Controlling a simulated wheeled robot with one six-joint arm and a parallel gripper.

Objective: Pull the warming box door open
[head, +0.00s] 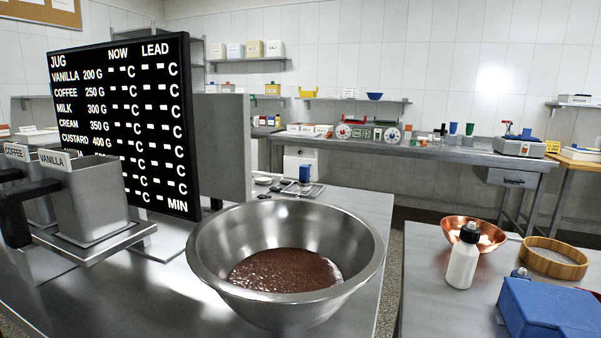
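I cannot make out a warming box or its door for certain in the head view. A plain grey upright panel (222,140) stands behind the black display board (125,125); whether it belongs to the warming box I cannot tell, and the board hides part of it. No door handle shows on it.
A large steel bowl (360,245) with brown contents stands at the front of the steel table (352,205). Steel jugs labelled vanilla (90,205) and coffee (32,200) stand at left. A white bottle (463,260), copper bowl (485,233) and blue box (550,310) occupy the right table.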

